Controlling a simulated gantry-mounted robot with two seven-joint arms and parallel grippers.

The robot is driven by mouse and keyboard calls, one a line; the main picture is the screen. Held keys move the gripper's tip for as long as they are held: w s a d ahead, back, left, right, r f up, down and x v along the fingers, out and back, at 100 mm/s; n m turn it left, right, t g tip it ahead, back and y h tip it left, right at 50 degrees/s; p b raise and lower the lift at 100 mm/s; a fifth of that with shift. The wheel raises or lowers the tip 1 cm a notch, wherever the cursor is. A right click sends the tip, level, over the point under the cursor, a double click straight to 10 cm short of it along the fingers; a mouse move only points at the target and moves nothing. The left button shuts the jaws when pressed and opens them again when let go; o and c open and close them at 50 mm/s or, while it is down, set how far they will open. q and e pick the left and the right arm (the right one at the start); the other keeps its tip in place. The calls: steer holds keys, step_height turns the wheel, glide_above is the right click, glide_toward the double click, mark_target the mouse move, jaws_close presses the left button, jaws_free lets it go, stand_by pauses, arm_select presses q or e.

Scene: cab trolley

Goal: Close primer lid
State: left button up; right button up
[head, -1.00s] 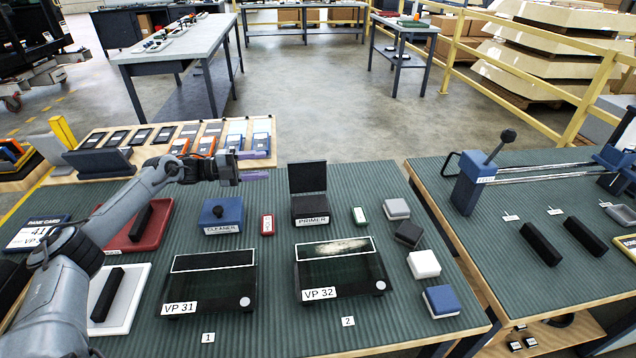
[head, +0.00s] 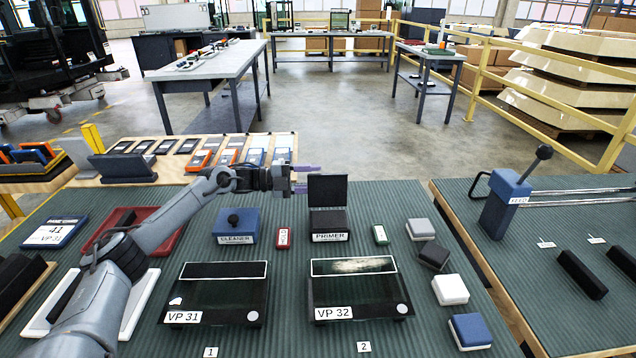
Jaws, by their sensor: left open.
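The primer box (head: 329,222) is a small black case with a white PRIMER label, standing at the back middle of the green mat in the head view. Its black lid (head: 328,190) stands upright, open at the back. My left gripper (head: 305,180) is open, with its purple fingers pointing right. The fingertips are beside the left edge of the lid, near its top; I cannot tell whether they touch it. My right gripper is not in view.
The blue CLEANER box (head: 237,225) stands left of the primer, with a small red case (head: 284,238) between. A small green case (head: 381,235) is to the right. The VP 31 plate (head: 215,292) and VP 32 plate (head: 357,288) lie in front.

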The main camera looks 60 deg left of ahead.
arm_select(q)
steer(key=shift+x, duration=1.05)
jaws_close()
